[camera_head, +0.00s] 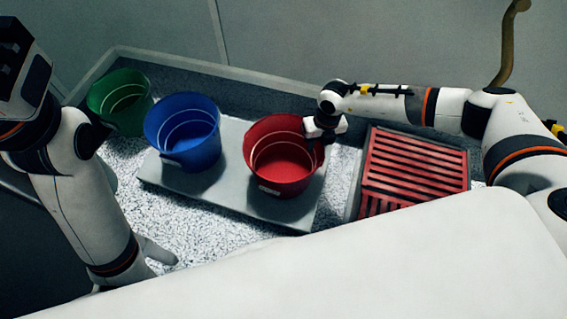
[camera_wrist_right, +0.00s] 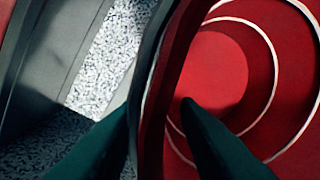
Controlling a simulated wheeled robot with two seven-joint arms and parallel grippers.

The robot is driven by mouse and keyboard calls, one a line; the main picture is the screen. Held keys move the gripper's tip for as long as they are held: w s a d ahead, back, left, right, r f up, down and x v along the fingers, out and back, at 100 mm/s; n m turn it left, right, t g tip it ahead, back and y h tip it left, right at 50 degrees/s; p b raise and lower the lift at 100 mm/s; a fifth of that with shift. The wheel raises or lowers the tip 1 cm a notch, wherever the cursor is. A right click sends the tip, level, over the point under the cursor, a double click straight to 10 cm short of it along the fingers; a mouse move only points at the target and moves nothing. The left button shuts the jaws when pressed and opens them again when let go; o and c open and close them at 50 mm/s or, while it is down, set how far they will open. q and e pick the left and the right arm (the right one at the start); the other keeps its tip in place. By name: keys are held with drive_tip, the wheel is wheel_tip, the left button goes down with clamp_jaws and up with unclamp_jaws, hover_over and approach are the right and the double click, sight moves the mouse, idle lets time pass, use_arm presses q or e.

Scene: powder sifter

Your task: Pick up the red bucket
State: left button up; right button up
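The red bucket (camera_head: 283,165) stands upright on a grey board, and its inside fills the right of the right wrist view (camera_wrist_right: 222,70). My right gripper (camera_head: 322,140) is at the bucket's right rim. In the right wrist view its two dark fingers (camera_wrist_right: 156,112) straddle the bucket wall, one outside and one inside. They are apart, with a gap visible between the inner finger and the wall.
A blue bucket (camera_head: 184,133) shares the grey board (camera_head: 222,190) with the red one. A green bucket (camera_head: 120,102) stands farther left. A red slatted grate (camera_head: 414,170) lies close to the right. Pale speckled granules (camera_head: 190,225) cover the tray floor, and a raised edge (camera_head: 200,68) runs behind.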

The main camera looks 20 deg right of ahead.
clamp_jaws()
idle(1.4)
